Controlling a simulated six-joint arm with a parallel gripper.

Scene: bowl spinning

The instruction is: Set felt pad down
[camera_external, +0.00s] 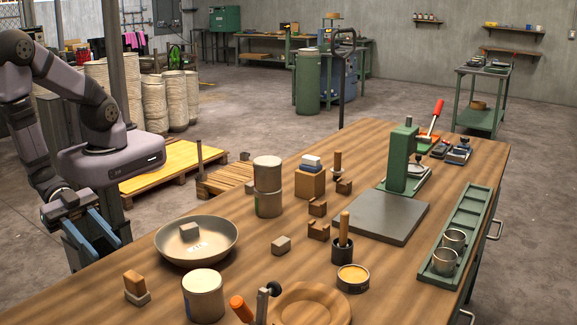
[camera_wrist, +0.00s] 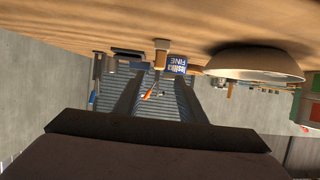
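No piece is clearly marked as the felt pad. One small grey block (camera_external: 190,231) lies in the wide metal bowl (camera_external: 170,250), and another grey block (camera_external: 281,245) lies on the wooden bench right of the bowl; I cannot tell whether either is the pad.
A wood-topped block (camera_external: 135,284) and a tin (camera_external: 203,296) stand in front of the bowl. Stacked tins (camera_external: 268,187) stand behind it. A turned wooden disc (camera_external: 310,305), a green press (camera_external: 403,160) and a green tray (camera_external: 460,235) occupy the bench further right.

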